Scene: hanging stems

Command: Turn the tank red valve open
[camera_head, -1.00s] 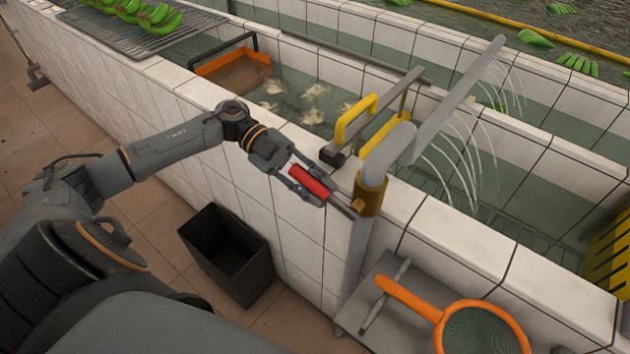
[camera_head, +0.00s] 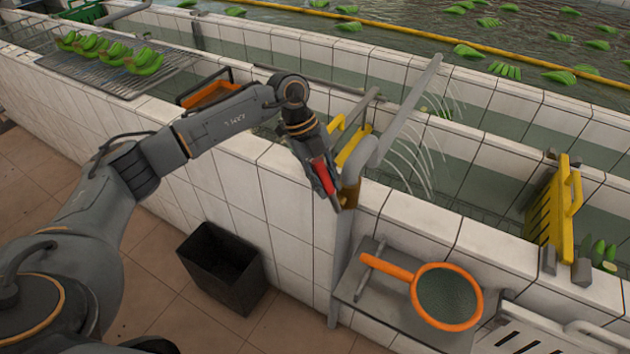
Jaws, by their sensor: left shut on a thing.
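The red valve handle (camera_head: 322,172) sits on the brass fitting (camera_head: 348,189) of the grey water pipe (camera_head: 356,167) at the tank wall. My left gripper (camera_head: 325,184) is shut on the red handle, and its fingers hide part of it. The handle now slants steeply downward in the picture. Thin water jets (camera_head: 410,160) come from the upper pipe (camera_head: 408,108) into the tank. My right gripper is not in view.
A steel shelf (camera_head: 345,290) with an orange-rimmed net (camera_head: 447,297) is right of the pipe. A black bin (camera_head: 220,268) stands on the floor below the wall. Green bananas (camera_head: 90,46) lie on a rack at the back left. A yellow slotted gate (camera_head: 548,215) stands at the right.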

